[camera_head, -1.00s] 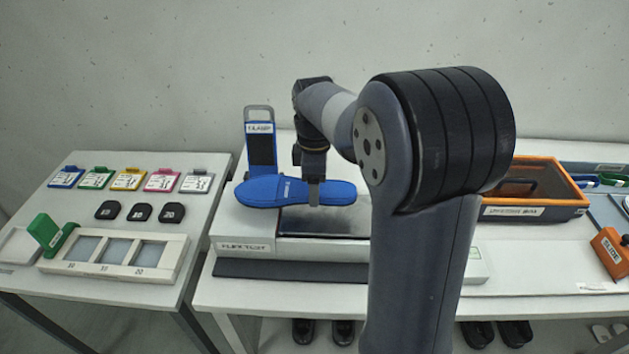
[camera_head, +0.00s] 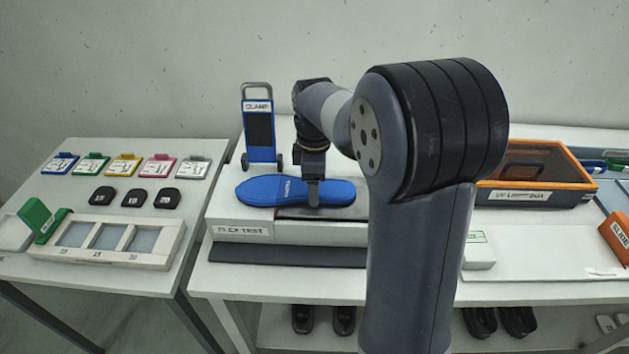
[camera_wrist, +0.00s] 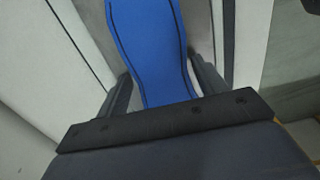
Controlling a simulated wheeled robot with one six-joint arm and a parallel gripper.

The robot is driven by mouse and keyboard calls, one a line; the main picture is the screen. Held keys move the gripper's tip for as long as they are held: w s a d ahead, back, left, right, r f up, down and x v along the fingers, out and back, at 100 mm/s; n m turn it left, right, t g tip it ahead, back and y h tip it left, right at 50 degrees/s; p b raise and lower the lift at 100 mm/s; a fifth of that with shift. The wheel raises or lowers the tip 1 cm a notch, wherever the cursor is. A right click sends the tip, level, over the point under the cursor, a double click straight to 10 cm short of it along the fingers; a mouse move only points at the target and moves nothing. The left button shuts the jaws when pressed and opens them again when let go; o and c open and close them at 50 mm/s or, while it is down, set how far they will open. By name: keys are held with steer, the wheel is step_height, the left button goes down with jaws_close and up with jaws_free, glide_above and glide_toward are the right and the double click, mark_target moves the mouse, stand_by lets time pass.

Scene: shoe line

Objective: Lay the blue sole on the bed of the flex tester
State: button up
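The blue sole (camera_head: 262,191) lies level, its length running left to right, low over the flex tester (camera_head: 226,221). Its left part is over the tester's white left end and its right part over the dark bed (camera_head: 310,212). I cannot tell if it touches the bed. My gripper (camera_head: 315,199) points down at the sole's middle. In the wrist view the fingers (camera_wrist: 162,92) stand on both sides of the blue sole (camera_wrist: 150,40), close against its edges. The blue clamp (camera_head: 260,127) stands upright behind the sole. My arm hides the tester's right part.
An orange-rimmed tray (camera_head: 565,190) stands to the right, with an orange block (camera_head: 617,236) further right. A side table at left holds coloured tags, black pieces (camera_head: 133,198), a green clip (camera_head: 42,220) and a white frame (camera_head: 150,255). A dark strip (camera_head: 285,253) lies before the tester.

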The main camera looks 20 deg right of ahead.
steer(key=o, duration=0.4)
step_height(320, 180, up, 11)
steer(key=shift+f, duration=0.1)
stand_by(0.4)
step_height(320, 180, down, 11)
steer(key=shift+f, duration=0.1)
steer(key=shift+r+p, duration=1.2)
steer(key=shift+r, duration=0.75)
steer(key=shift+f, duration=0.1)
